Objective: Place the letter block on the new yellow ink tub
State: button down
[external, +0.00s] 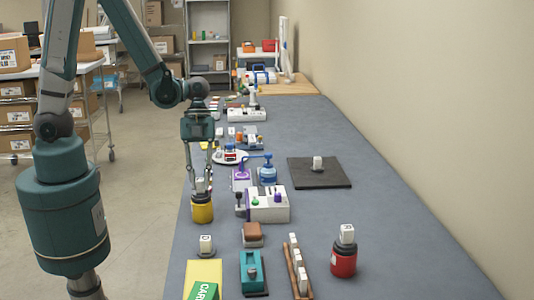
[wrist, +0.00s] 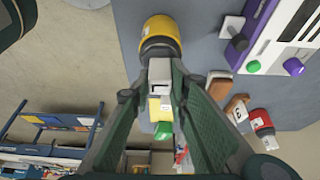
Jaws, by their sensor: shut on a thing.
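The yellow ink tub (external: 202,212) stands upright near the left edge of the blue-grey table, and shows at the top of the wrist view (wrist: 160,30). My gripper (external: 201,184) is directly above the tub, pointing down. In the wrist view my gripper (wrist: 159,88) is shut on a white letter block (wrist: 159,70). The block is very close to the tub's dark top; I cannot tell whether they touch. The block's letter is not readable.
A white machine (external: 268,206) with coloured knobs stands just right of the tub. A red tub (external: 343,263) with a white block on top is at the front right. A wooden rack (external: 292,262) and teal device (external: 252,272) stand in front. The right side is mostly clear.

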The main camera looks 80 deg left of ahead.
jog(key=shift+f, duration=0.1)
jog(key=c, duration=2.2)
grip_release()
jog(key=shift+r, duration=0.25)
jog(key=p+v, duration=0.1)
jog(key=v, duration=1)
jog(key=shift+a+r, duration=0.25)
jog(key=shift+r, duration=0.1)
